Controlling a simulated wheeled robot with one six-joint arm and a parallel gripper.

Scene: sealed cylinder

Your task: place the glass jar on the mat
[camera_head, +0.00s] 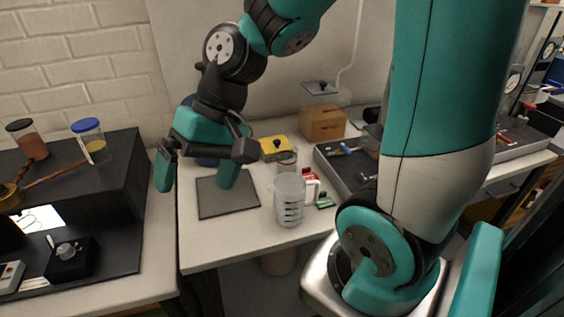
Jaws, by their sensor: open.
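A dark grey square mat (228,203) lies flat on the white table. My gripper (196,183) is open, with its fingers wide apart, over the mat's left side; nothing shows between the fingers. A clear jar with a blue lid and yellowish contents (97,150) stands on the black bench at left. A second jar with a dark lid and reddish-brown contents (32,145) stands further left. A small clear vessel (287,157) shows partly behind a measuring jug. I cannot tell which of these is the task's glass jar. The visible mat surface is bare.
The clear measuring jug (289,203) stands just right of the mat. A yellow box (275,149), a cardboard box (322,123) and a grey tool tray (345,168) stand behind and right. A dark blue object (207,161) is mostly hidden behind my gripper. The table's front-left corner is clear.

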